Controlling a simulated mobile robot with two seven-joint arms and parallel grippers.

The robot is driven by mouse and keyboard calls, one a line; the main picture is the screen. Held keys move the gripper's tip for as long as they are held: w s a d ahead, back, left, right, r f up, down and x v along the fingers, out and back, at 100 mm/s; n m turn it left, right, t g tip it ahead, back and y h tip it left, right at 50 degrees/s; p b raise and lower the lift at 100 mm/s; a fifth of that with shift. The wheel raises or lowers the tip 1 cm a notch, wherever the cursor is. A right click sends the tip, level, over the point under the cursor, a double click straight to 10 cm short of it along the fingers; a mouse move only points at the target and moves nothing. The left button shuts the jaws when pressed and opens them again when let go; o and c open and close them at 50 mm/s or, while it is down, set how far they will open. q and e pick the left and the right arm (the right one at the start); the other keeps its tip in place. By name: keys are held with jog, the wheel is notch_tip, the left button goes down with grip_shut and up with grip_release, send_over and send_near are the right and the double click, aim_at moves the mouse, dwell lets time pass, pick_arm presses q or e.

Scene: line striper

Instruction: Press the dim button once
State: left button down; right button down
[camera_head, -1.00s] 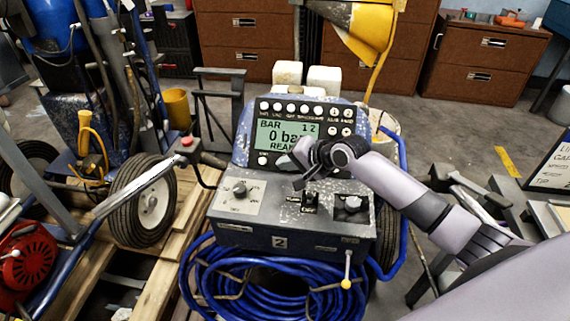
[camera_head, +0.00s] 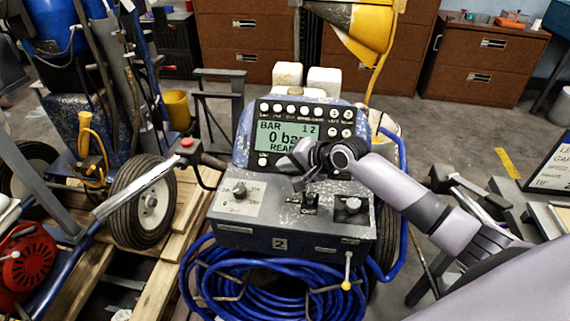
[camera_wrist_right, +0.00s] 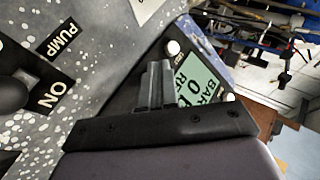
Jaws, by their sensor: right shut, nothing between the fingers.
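The control panel (camera_head: 240,142) carries a green display (camera_head: 283,134) reading BAR and 0 bar. A round white button, apparently the dim button (camera_head: 263,161), sits at the display's lower left; its small label is hard to read. In the right wrist view a white button (camera_wrist_right: 173,47) shows by the display's corner. My right gripper (camera_head: 291,157) is shut and empty, in front of the display's lower edge and to the right of that button. In the wrist view its fingers (camera_wrist_right: 155,82) appear apart from the button. My left gripper is not in view.
Below the panel is a grey box with a left knob (camera_head: 239,189), a middle switch (camera_head: 310,200) and a right knob (camera_head: 352,204). More white buttons (camera_head: 291,107) line the panel's top and right. A coiled blue hose (camera_head: 265,290) hangs below.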

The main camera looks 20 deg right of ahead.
jog(key=shift+w+f, duration=0.1)
jog(key=shift+f, duration=0.05)
dwell(0.7)
jog(key=shift+w+d+f, duration=0.15)
jog(key=shift+w+d+f+b, duration=0.2)
jog(key=shift+w+f+b, duration=0.1)
jog(key=shift+b, duration=0.15)
dwell(0.7)
dwell(0.4)
jog(key=shift+s+a+r+p, duration=0.2)
jog(key=shift+s+r+p, duration=0.25)
jog(key=shift+p, duration=0.7)
jog(key=shift+s+a+r+p, duration=0.1)
jog(key=shift+a+p, duration=0.05)
jog(key=shift+p, duration=0.15)
